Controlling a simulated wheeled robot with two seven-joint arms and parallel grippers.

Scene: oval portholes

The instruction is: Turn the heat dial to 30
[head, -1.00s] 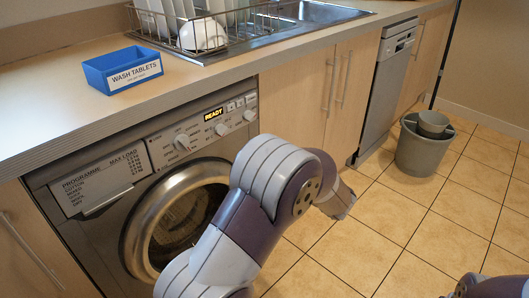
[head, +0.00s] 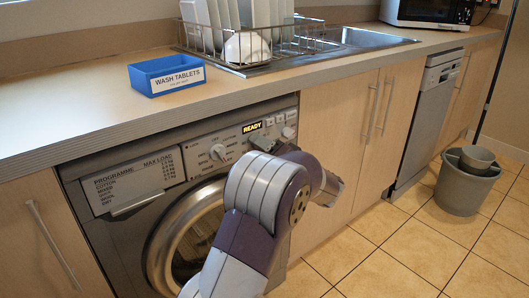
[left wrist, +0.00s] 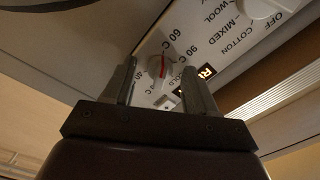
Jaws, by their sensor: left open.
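The heat dial (left wrist: 160,72) is a small pale knob with a red pointer line, on the washing machine's white panel in the left wrist view. Marks for 60 C and 90 C show beside it; other marks are partly hidden, so I cannot tell its exact setting. My left gripper (left wrist: 160,66) is open, with one finger on each side of the dial; contact is not clear. My right gripper is out of view.
The programme dial (head: 217,152) and another dial (head: 288,132) flank the heat dial, below the lit READY display (head: 252,127). The worktop overhangs just above. A blue tablet box (head: 167,75) and dish rack (head: 250,40) stand on it. A grey bin (head: 465,182) is at right.

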